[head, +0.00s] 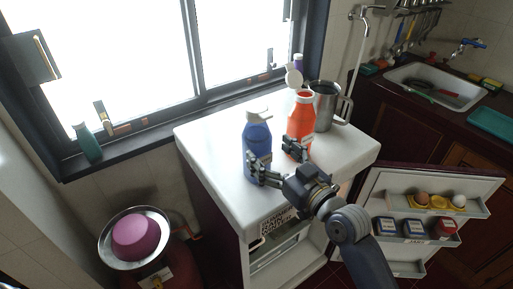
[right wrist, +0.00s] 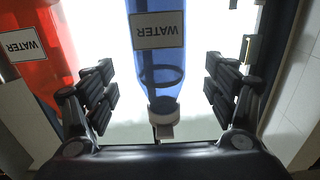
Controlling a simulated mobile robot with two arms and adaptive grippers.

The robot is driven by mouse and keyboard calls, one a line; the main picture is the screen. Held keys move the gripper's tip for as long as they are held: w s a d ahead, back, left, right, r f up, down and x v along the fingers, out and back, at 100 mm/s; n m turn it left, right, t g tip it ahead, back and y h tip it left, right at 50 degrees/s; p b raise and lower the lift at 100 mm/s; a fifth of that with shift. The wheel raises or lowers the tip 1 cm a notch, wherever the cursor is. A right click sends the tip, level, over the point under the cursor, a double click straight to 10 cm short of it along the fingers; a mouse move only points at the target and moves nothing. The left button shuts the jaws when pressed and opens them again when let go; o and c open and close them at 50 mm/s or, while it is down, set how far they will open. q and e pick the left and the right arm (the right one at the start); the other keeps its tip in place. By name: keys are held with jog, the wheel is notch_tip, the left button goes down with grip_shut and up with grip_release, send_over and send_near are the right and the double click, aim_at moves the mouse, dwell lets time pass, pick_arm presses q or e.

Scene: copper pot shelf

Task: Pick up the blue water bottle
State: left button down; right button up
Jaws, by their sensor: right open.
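The blue water bottle (head: 258,138) stands upright on the white top of the small fridge (head: 215,172), near its front left part. It has a white cap and a label that reads WATER in the right wrist view (right wrist: 158,65). My right gripper (head: 282,160) is open at the bottle, one finger at its lower front and the other at its right side. In the wrist view the bottle lies between the two spread fingers, with gaps on both sides. My left gripper is not in view.
An orange water bottle (head: 300,118) stands close to the right of the blue one, near my right finger. A metal pitcher (head: 325,108) stands behind it. The fridge door (head: 425,182) hangs open at the right. The left of the fridge top is clear.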

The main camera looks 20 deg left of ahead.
aim_at(264, 148)
jog(key=p+x, duration=0.1)
jog(key=x, duration=0.4)
jog(key=shift+f, duration=0.15)
jog(key=shift+w+a, duration=0.35)
jog(key=shift+a, duration=0.1)
jog(key=shift+d, duration=0.1)
jog(key=shift+c, duration=0.3)
jog(key=c, duration=1.4)
jog(key=shift+c, duration=0.8)
